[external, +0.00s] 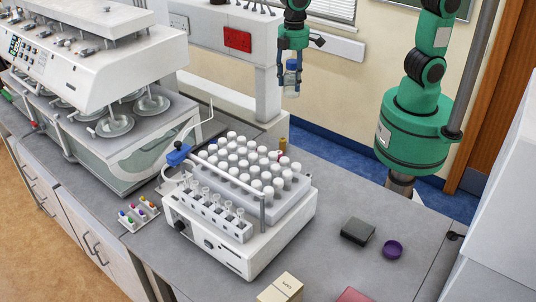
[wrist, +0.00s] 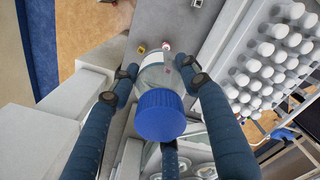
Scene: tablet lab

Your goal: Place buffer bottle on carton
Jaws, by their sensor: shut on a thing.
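The buffer bottle (external: 291,80) is clear with a blue cap and hangs upright in the air in my gripper (external: 292,68), left of my arm's base. In the wrist view the bottle's blue cap (wrist: 160,115) faces the camera, with the clear body between the fingers of my gripper (wrist: 162,75). The gripper is shut on the bottle. The carton appears to be the small cream box (external: 281,288) at the bottom edge of the external view, partly cut off. It lies well below and in front of the gripper.
A white fraction collector (external: 225,255) with several white-capped vials stands between bottle and carton. A large white dissolution machine (external: 90,60) is at left. A black box (external: 357,231), a purple ring (external: 392,249) and a red item (external: 352,295) lie at right. Bench between them is clear.

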